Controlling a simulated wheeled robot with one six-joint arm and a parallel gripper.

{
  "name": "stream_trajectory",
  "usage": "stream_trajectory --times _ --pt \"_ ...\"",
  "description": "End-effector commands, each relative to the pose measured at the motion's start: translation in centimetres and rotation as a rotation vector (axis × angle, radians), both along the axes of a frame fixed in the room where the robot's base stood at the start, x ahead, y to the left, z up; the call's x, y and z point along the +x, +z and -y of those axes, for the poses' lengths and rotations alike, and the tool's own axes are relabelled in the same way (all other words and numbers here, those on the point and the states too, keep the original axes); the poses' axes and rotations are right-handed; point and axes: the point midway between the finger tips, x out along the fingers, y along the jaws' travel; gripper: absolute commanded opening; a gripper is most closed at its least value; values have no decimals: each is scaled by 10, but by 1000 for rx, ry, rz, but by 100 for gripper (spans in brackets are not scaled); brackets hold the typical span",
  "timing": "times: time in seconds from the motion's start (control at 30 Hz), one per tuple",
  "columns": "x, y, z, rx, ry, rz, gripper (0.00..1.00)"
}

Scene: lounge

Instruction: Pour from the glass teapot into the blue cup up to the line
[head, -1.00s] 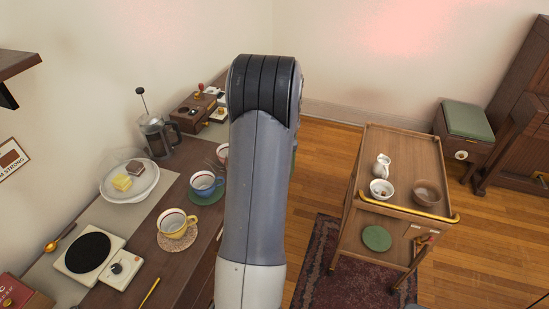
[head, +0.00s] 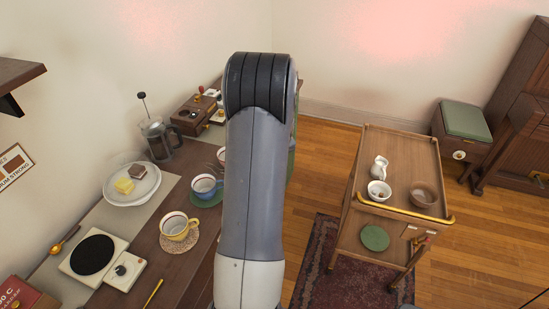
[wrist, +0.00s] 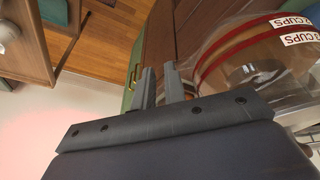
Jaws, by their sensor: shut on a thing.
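In the wrist view my gripper (wrist: 160,86) is shut, with the glass teapot (wrist: 262,72) close on its right. In the head view the blue cup (head: 204,187) stands upright on a green coaster (head: 208,203), left of my arm. Its inside is too small to show a line or a level. My gripper and the teapot are hidden behind my arm there.
A French press (head: 160,139), cake plate (head: 145,190) and hot plate (head: 92,255) stand on the counter. A trolley (head: 345,232) stands right.

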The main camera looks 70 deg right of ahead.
Motion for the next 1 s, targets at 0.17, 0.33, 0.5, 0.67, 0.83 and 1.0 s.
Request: stream_trajectory --times 0.17,0.33,0.5,0.67,0.83,1.0 --pt "0 6 1 -9 -1 -9 0" --pt "0 9 1 -18 0 -18 0" --pt "0 12 1 -30 0 -33 0" --pt "0 16 1 -41 2 -50 0" --pt "0 21 1 -53 1 -65 0" --pt "0 25 1 -66 2 -82 0"
